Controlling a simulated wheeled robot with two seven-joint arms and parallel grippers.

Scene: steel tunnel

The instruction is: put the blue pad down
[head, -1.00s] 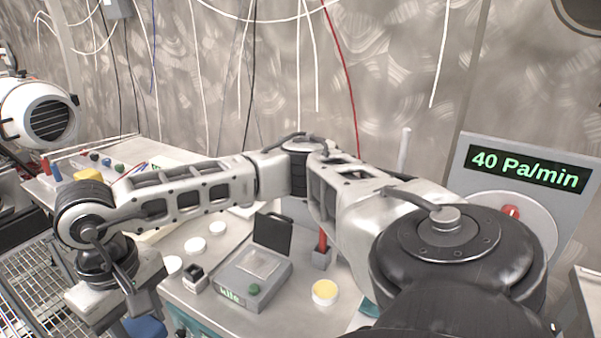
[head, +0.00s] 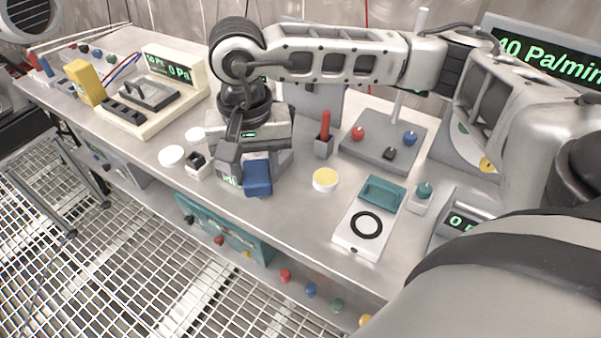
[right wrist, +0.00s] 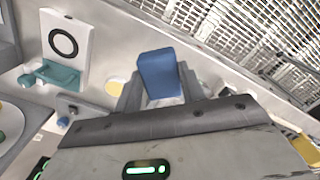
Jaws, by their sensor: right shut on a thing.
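The blue pad (head: 257,178) is held by my right gripper (head: 246,176), which hangs from above near the front edge of the bench (head: 290,215). In the right wrist view the blue pad (right wrist: 160,75) sits between the two fingers of the right gripper (right wrist: 158,95). I cannot tell whether the pad touches anything below it. The balance with a green display, under and behind the gripper, is mostly hidden by it. My left gripper is not in view.
A round yellow-topped dish (head: 325,180) stands right of the pad. White round dishes (head: 171,156) and a small black-topped block (head: 197,164) lie to the left. A red stick stands in a grey holder (head: 324,146). A white plate with a black ring (head: 363,228) lies farther right.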

